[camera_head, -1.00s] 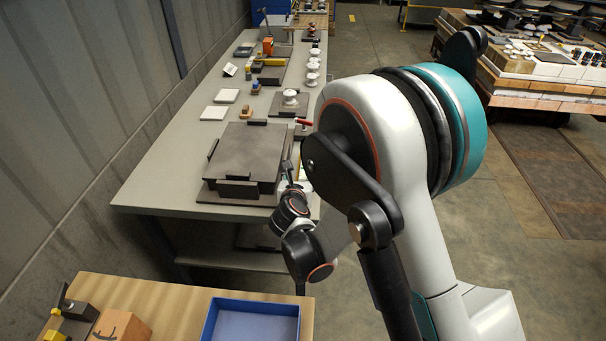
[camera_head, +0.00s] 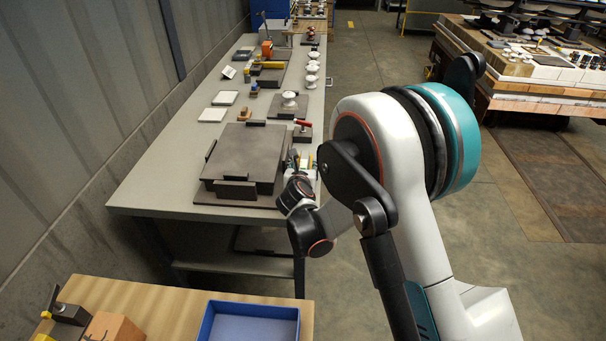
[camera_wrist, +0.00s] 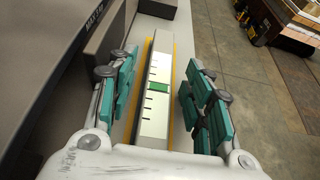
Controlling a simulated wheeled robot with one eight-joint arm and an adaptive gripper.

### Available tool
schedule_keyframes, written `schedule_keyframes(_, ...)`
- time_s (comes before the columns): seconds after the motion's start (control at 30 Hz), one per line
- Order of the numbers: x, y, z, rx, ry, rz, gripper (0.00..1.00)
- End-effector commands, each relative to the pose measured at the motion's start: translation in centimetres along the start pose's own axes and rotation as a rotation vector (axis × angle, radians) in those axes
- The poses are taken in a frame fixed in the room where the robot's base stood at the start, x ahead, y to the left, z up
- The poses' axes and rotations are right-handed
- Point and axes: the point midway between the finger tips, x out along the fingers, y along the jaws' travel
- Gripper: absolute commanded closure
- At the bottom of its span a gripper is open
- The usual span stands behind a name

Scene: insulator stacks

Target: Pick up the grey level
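The level (camera_wrist: 154,117) lies lengthwise in the wrist view, a long pale grey-white bar with black marks, a green vial window and yellow strips along its sides. My gripper (camera_wrist: 160,72) is open, with its green-padded fingers on either side of the level. Gaps show between both fingers and the bar. In the head view my gripper (camera_head: 301,162) is at the right edge of the grey table, beside the dark plate stack; my arm partly hides this spot, and the level is hard to make out there.
The dark plate stack (camera_head: 244,155) stands close left of my gripper. A red-handled tool (camera_head: 303,127) and white insulators (camera_head: 290,99) are farther along the table (camera_head: 160,180). A blue tray (camera_head: 250,322) is on the wooden bench in front. Open floor lies to the right.

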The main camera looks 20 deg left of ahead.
Motion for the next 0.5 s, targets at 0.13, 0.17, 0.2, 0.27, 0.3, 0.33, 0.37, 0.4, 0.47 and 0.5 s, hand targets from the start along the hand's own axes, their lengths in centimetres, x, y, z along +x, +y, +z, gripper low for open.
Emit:
schedule_keyframes(0.13,-0.02,0.01,0.0,0.0,0.0,0.0,0.9)
schedule_keyframes(0.17,-0.02,0.02,0.0,0.0,0.0,0.0,0.96)
schedule_keyframes(0.2,-0.02,0.02,-0.01,0.0,0.0,0.0,1.0)
schedule_keyframes(0.27,-0.02,0.02,-0.01,0.0,0.0,0.0,1.0)
schedule_keyframes(0.3,-0.03,0.03,0.02,0.0,0.0,0.0,1.0)
schedule_keyframes(0.33,-0.03,0.03,0.02,0.0,0.0,0.0,1.0)
schedule_keyframes(0.37,-0.03,0.03,0.02,0.0,0.0,0.0,1.0)
schedule_keyframes(0.4,-0.03,0.03,0.02,0.0,0.0,0.0,1.0)
schedule_keyframes(0.47,-0.04,0.03,0.02,0.0,0.0,0.0,1.0)
schedule_keyframes(0.5,-0.05,0.03,0.05,0.0,0.0,0.0,1.0)
